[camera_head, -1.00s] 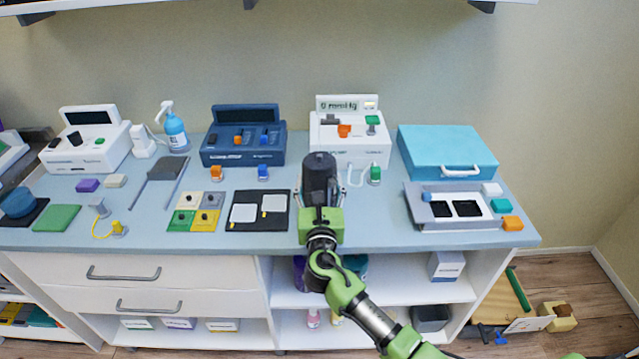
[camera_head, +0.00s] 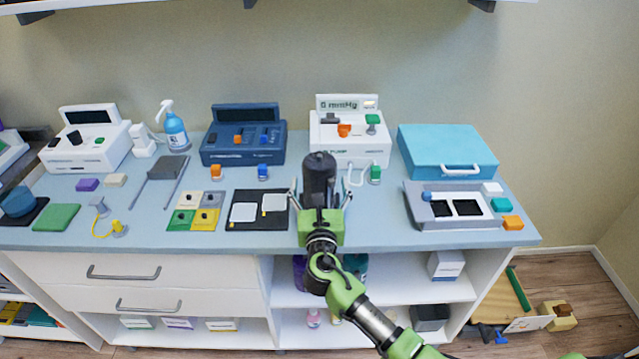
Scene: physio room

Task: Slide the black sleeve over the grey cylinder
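The black sleeve (camera_head: 319,172) stands upright on the counter in front of the white pump box. My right gripper (camera_head: 320,192) comes in from the lower right and points at the sleeve. Its fingers are spread to either side of the sleeve, with gaps showing, so it is open. I cannot make out the grey cylinder separately; whether it is inside the sleeve is hidden. The lower end of the sleeve is partly covered by my gripper. My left gripper is not in view.
The white pump box (camera_head: 350,150) stands close behind, with a pale hose (camera_head: 356,174) to the right. A black mat with white pads (camera_head: 281,222) lies to the left. A grey tray (camera_head: 477,222) and a turquoise case (camera_head: 440,146) stand to the right.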

